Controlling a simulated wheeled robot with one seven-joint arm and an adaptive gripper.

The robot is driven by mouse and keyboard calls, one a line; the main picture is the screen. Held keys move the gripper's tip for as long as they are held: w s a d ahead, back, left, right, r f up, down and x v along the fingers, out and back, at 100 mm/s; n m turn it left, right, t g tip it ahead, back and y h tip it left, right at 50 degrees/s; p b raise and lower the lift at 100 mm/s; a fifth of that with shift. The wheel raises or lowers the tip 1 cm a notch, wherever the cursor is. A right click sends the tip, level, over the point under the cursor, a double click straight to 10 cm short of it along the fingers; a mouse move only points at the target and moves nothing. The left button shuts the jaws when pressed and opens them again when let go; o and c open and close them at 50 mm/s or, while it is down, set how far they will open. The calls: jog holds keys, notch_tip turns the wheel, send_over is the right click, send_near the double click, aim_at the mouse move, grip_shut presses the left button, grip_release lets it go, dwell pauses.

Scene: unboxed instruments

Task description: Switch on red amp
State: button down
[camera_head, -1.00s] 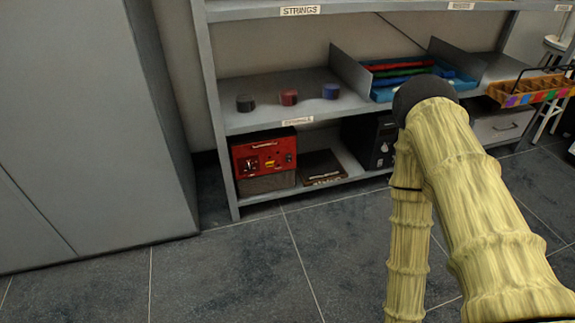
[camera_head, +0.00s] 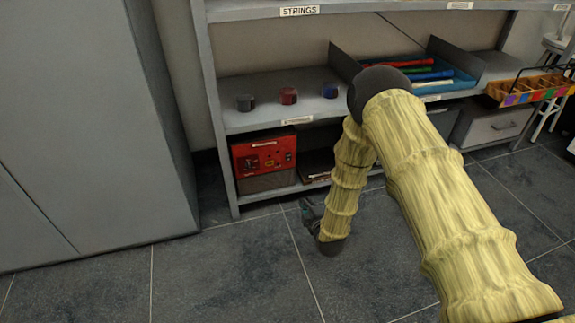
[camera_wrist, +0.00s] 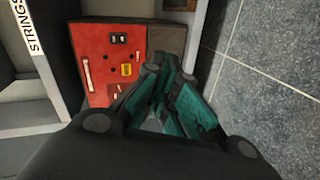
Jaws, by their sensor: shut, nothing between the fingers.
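The red amp (camera_head: 263,155) stands on the lowest shelf at the left. Its upper panel is red with small controls, and its lower part is a dark grille. In the wrist view the red panel (camera_wrist: 112,58) appears turned sideways, with a dark switch block (camera_wrist: 119,39), a yellow patch (camera_wrist: 126,70) and a pale handle. My gripper (camera_wrist: 156,72) is shut and empty, its teal-sided fingers pointing at the amp and overlapping part of its front. I cannot tell whether the tips touch it. In the head view my gripper (camera_head: 308,212) is low, right of and in front of the amp.
A dark flat item (camera_head: 316,165) lies right of the amp, partly behind my arm. The shelf above (camera_head: 265,117) holds black, red and blue round items. A blue tray (camera_head: 462,80) is farther right. A tall grey cabinet (camera_head: 100,120) stands left. The floor in front is clear.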

jog(key=w+a+r+n+t+y, duration=0.1)
jog(key=w+a+r+n, duration=0.1)
jog(key=w+a+r, duration=0.1)
jog(key=shift+w+r+n+t, duration=0.3)
jog(key=shift+w+r+t, duration=0.1)
jog(key=shift+w+r, duration=0.3)
jog(key=shift+w+f, duration=0.1)
jog(key=b, duration=0.6)
send_near(285, 160)
jog(key=x, duration=0.4)
jog(key=shift+f, duration=0.1)
jog(key=shift+x, duration=1.1)
